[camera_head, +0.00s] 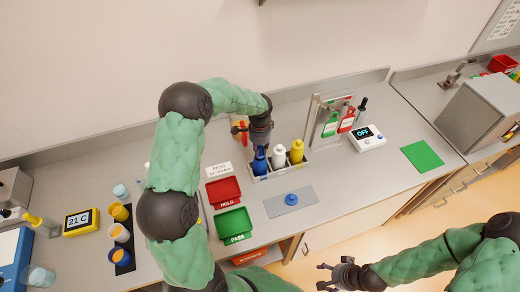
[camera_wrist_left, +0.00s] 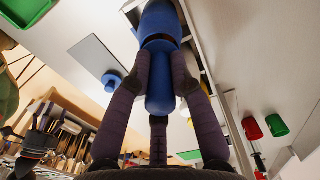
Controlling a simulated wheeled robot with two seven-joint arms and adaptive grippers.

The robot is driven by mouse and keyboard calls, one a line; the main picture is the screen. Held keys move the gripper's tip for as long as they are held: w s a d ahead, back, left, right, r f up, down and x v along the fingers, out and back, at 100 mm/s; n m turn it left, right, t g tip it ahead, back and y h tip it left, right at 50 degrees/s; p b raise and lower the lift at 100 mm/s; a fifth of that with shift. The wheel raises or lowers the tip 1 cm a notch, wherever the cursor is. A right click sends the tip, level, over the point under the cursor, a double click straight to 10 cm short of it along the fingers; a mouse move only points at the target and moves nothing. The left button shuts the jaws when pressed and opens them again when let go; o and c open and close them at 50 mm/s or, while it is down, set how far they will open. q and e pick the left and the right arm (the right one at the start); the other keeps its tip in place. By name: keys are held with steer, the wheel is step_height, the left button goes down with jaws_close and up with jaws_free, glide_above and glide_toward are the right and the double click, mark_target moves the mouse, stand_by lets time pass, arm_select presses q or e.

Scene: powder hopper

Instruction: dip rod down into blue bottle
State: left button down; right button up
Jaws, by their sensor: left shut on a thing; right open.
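The blue bottle (camera_head: 260,166) stands upright at the left end of a row of bottles in the rack. My left gripper (camera_head: 260,146) is directly above it. In the left wrist view my left gripper (camera_wrist_left: 163,85) is shut on a blue cylindrical piece (camera_wrist_left: 160,88), which looks like the rod's top. The wider blue bottle body (camera_wrist_left: 158,18) lies in line just beyond it, with a dark band between them. No rod shaft is visible, so I cannot tell how deep it sits. My right gripper (camera_head: 338,277) is open and empty, low at the front.
A white bottle (camera_head: 279,157) and a yellow bottle (camera_head: 297,151) stand close to the right. Red HOLD (camera_head: 223,191) and green PASS (camera_head: 234,224) trays lie in front left. A grey plate (camera_head: 275,207) with a blue knob is in front.

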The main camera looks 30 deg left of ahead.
stand_by(0.4)
arm_select(q)
step_height(320, 180, up, 12)
steer(key=p, duration=0.7)
steer(key=shift+f, duration=0.35)
